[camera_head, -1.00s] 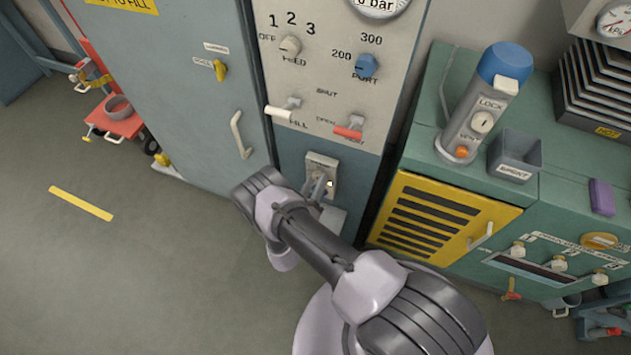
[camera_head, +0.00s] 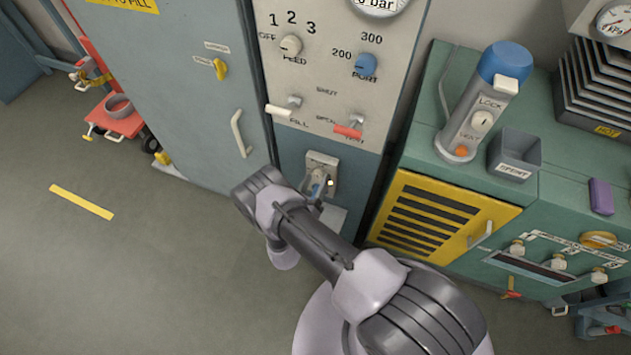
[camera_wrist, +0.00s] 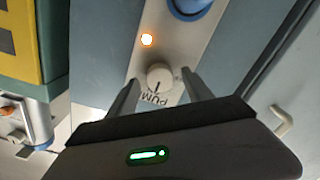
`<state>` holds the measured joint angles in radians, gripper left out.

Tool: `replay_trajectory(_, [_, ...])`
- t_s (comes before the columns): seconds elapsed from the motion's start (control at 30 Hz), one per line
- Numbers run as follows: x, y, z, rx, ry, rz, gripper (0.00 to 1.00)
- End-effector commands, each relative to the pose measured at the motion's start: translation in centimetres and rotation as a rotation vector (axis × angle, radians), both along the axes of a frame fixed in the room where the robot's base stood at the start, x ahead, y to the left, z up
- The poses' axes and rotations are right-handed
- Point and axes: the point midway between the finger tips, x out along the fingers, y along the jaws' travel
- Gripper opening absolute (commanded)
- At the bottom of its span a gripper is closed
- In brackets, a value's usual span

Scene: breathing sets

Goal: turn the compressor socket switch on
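The pale socket plate (camera_head: 322,160) is on the lower blue-grey front of the panel, partly hidden by my gripper (camera_head: 317,188) in the head view. In the wrist view the plate carries a round whitish switch knob (camera_wrist: 159,75) with a dark pointer line toward upside-down lettering that reads about "PUM". An orange lamp (camera_wrist: 147,40) glows beside it, and a blue round socket (camera_wrist: 190,5) is at the top edge. My gripper (camera_wrist: 160,77) is open, one finger on each side of the knob, with visible gaps. I cannot tell its depth from the knob.
Above the plate, the panel has a white lever (camera_head: 280,111), a red lever (camera_head: 347,131) and knobs. A grey cabinet door with a handle (camera_head: 240,134) stands to the left. A yellow vented door (camera_head: 440,215) is to the right. The floor at left is open.

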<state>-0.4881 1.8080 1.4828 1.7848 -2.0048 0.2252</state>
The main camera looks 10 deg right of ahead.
Motion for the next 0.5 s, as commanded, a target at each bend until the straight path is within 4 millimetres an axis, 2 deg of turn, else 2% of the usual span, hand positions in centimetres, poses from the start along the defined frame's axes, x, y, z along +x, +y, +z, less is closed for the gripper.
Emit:
replay_trajectory(0.13, [-0.2,0.2,0.0,0.000,0.001,0.001,0.59])
replay_trajectory(0.23, [-1.3,1.1,0.2,-0.002,0.003,0.004,0.59])
replay_trajectory(0.37, [-4.4,3.4,0.4,-0.002,0.003,0.009,0.59])
replay_trajectory(0.5, [-8.3,6.3,0.3,-0.003,0.002,0.011,0.59])
